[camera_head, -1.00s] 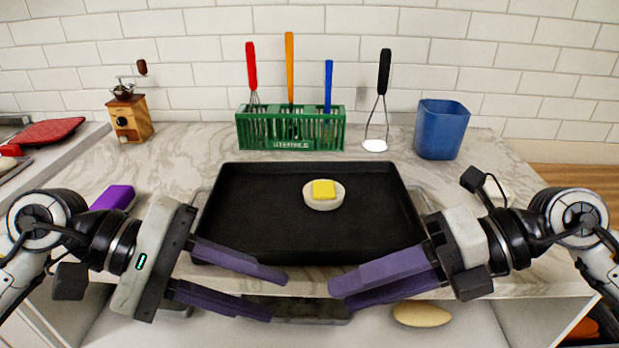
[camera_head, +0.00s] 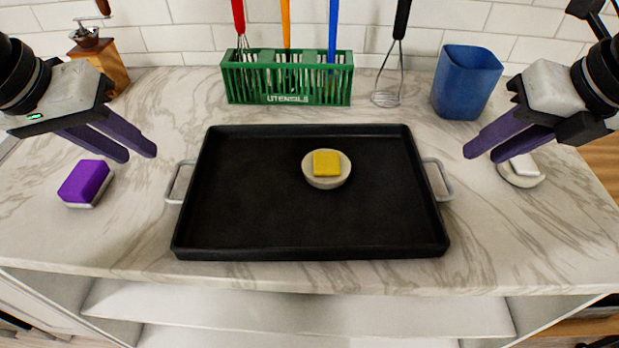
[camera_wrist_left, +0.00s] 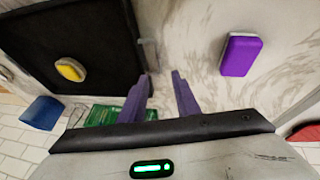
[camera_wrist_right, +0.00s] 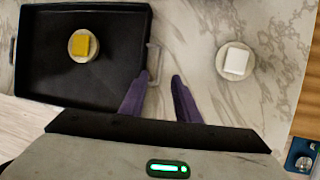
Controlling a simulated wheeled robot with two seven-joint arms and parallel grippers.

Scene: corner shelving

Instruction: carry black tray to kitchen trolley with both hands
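The black tray (camera_head: 255,215) lies flat on the marble counter, with a grey handle at each short side. A round pale dish (camera_head: 326,183) with a yellow block (camera_head: 326,162) on it sits in the tray, right of its middle. My left gripper (camera_head: 142,154) is open and empty, above and left of the left handle (camera_head: 177,182). My right gripper (camera_head: 468,156) is open and empty, above and right of the right handle (camera_head: 439,180). Both handles also show near the fingers in the left wrist view (camera_wrist_left: 150,56) and right wrist view (camera_wrist_right: 153,62). I see no trolley.
A purple sponge (camera_head: 85,182) lies left of the tray. A dish with a white block (camera_head: 524,166) is at the right, beside my right gripper. A green utensil rack (camera_head: 288,80), whisk (camera_head: 388,80), blue bin (camera_head: 466,82) and coffee grinder (camera_head: 100,58) stand at the back.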

